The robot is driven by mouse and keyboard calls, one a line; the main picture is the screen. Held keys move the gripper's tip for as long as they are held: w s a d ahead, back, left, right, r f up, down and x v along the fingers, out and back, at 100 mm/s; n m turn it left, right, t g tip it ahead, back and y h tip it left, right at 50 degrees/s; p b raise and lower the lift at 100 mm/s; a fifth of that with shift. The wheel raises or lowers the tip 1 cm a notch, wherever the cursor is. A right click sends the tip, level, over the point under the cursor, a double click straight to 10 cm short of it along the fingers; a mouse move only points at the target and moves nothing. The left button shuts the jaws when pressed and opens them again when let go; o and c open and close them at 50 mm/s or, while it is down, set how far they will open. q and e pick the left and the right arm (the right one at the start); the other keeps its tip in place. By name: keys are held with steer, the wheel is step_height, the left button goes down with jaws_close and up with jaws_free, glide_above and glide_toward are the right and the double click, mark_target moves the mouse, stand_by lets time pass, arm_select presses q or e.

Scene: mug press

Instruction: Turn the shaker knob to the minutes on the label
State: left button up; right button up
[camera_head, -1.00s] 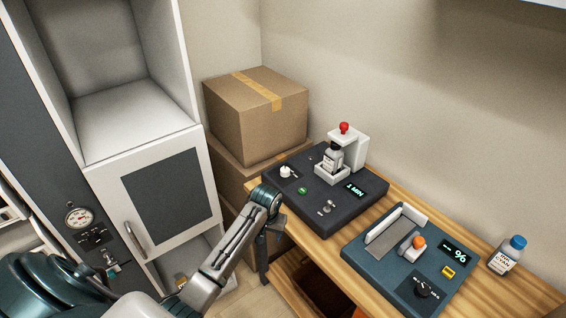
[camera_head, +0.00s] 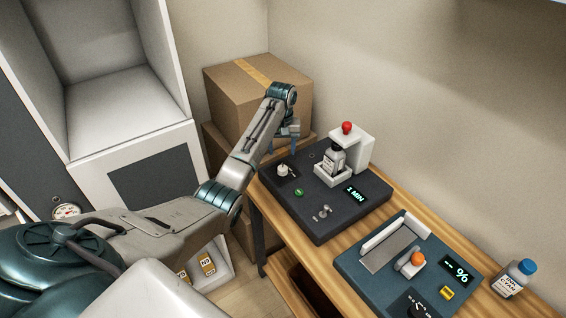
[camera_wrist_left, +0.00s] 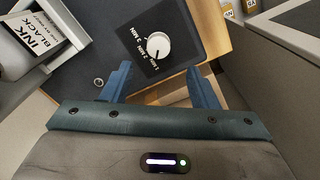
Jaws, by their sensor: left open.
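My right gripper is not in view.
A blue device (camera_head: 408,270) with a "%" display stands to the right, with a cyan ink bottle (camera_head: 514,278) beyond it. Cardboard boxes (camera_head: 240,105) are stacked behind my left arm. A white cabinet (camera_head: 150,180) stands at left.

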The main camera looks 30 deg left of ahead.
mark_target(283, 168)
arm_select(q)
step_height(283, 168, down, 4)
steer(key=shift+r+p, duration=0.2)
steer(key=shift+p, duration=0.2)
step_height(283, 168, down, 4)
steer(key=shift+w+r+p, duration=0.1)
steer(key=shift+w+p, duration=0.05)
steer(key=shift+p, duration=0.2)
steer(key=shift+f, duration=0.45)
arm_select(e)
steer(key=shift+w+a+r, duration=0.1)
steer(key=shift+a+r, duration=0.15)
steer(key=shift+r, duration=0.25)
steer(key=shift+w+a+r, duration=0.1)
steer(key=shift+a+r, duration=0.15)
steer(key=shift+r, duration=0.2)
arm_select(q)
steer(key=shift+c, duration=0.2)
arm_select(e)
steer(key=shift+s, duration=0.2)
arm_select(q)
steer(key=c, duration=0.9)
steer(key=shift+c, duration=0.2)
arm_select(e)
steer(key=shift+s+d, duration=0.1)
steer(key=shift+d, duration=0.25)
